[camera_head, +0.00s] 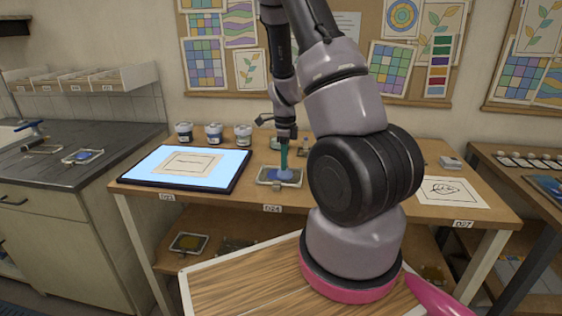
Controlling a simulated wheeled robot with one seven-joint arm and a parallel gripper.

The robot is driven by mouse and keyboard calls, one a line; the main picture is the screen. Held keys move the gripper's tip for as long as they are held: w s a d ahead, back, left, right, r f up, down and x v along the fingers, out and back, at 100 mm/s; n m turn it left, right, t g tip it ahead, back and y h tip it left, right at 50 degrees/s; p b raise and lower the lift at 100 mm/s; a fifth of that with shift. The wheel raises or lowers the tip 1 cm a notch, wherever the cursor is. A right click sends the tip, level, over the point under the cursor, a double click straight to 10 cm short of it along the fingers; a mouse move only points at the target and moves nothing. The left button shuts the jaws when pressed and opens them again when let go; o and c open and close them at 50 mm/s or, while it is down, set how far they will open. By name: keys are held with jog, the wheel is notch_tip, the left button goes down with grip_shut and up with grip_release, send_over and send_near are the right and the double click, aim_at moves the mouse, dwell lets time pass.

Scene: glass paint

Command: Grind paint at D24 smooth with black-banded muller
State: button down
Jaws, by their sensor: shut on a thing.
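A small pale-rimmed slab (262,180) with blue paint (271,174) on it lies on the table behind the D24 label (272,208). My gripper (284,150) points straight down over this slab. It is shut on an upright muller (284,173), whose lower end appears to rest in the blue paint. The muller is small in the view, and I cannot make out a black band on it. How smooth the paint is cannot be told from here.
A lit light panel (226,164) with a drawing lies left of the slab. Several lidded jars (214,134) stand behind it. A paper with a line drawing (450,191) lies at the right, near the D27 label. My arm hides the table's middle right.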

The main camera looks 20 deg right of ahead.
jog(key=shift+w+d, duration=0.1)
jog(key=shift+d, duration=0.35)
jog(key=shift+w+a, duration=0.15)
jog(key=shift+w, duration=0.75)
jog(key=shift+w+a+f, duration=0.1)
jog(key=shift+w+a, duration=0.2)
jog(key=shift+a, duration=0.2)
jog(key=shift+w+a, duration=0.25)
jog(key=shift+a, duration=0.2)
jog(key=shift+s+a, duration=0.35)
jog(key=shift+a, duration=0.55)
jog(key=shift+s+d, duration=0.2)
jog(key=shift+s, duration=0.55)
jog(key=shift+s+d, duration=0.3)
jog(key=shift+d, duration=0.25)
jog(key=shift+s+d, duration=0.25)
jog(key=shift+d, duration=0.25)
jog(key=shift+w+d, duration=0.25)
jog(key=shift+d, duration=0.5)
jog(key=shift+w+a, duration=0.15)
jog(key=shift+w, duration=0.65)
jog(key=shift+w+a, duration=0.3)
jog(key=shift+a, duration=0.2)
jog(key=shift+w+a, duration=0.3)
jog(key=shift+a, duration=0.2)
jog(key=shift+r, duration=2.6)
